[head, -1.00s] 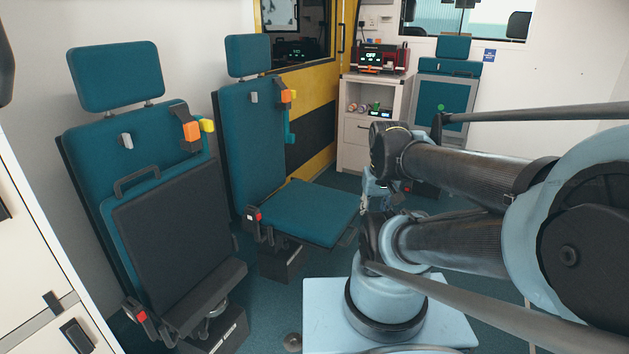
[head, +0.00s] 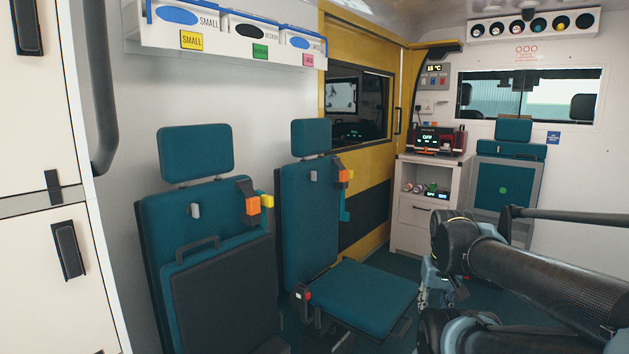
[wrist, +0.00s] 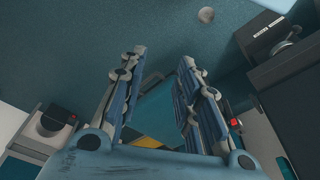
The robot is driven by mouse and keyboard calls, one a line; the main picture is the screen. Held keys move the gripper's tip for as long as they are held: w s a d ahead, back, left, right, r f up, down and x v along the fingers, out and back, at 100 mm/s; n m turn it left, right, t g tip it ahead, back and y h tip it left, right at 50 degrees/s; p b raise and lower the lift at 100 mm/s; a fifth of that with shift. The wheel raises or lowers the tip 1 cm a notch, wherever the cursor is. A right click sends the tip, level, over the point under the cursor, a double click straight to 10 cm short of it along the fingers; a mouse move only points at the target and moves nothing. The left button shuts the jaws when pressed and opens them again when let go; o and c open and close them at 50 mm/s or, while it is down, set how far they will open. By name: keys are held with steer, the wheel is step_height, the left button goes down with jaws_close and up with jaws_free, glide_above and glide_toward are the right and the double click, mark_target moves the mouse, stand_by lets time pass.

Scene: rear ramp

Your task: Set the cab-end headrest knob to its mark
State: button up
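Two teal seats stand along the left wall in the head view. The farther one, nearer the bulkhead window, has a headrest (head: 311,136) and a small grey knob (head: 313,176) on its upper backrest. The nearer seat has a headrest (head: 195,153) and a similar grey knob (head: 195,211). No mark beside either knob is legible at this size. My gripper (wrist: 160,85) is open and empty in the wrist view, pointing down toward the floor. In the head view it is low, partly hidden by my arm, right of the farther seat's cushion and apart from both knobs.
The farther seat's cushion (head: 365,292) is down; the nearer seat's cushion (head: 222,295) is folded up. A cabinet (head: 424,232) and third seat (head: 505,190) stand behind. White lockers (head: 55,130) fill the left edge.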

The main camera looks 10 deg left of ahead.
steer(key=w+a+r+m+t+y, duration=0.1)
steer(key=w+a+r+m+y, duration=0.3)
steer(key=w+a+r+m, duration=0.45)
steer(key=w+a+r+m+t+y, duration=0.1)
steer(key=w+a+r+m+y, duration=0.3)
steer(key=w+a, duration=0.6)
steer(key=w+a+r+m+t+y, duration=0.2)
steer(key=w+r+m+y, duration=0.3)
steer(key=w, duration=0.8)
steer(key=m+t+y, duration=0.3)
steer(key=m, duration=0.4)
glide_toward(313, 176)
steer(key=r+x, duration=0.1)
steer(key=x, duration=0.6)
steer(key=shift+w+r, duration=0.35)
steer(key=shift+w, duration=0.1)
jaws_close()
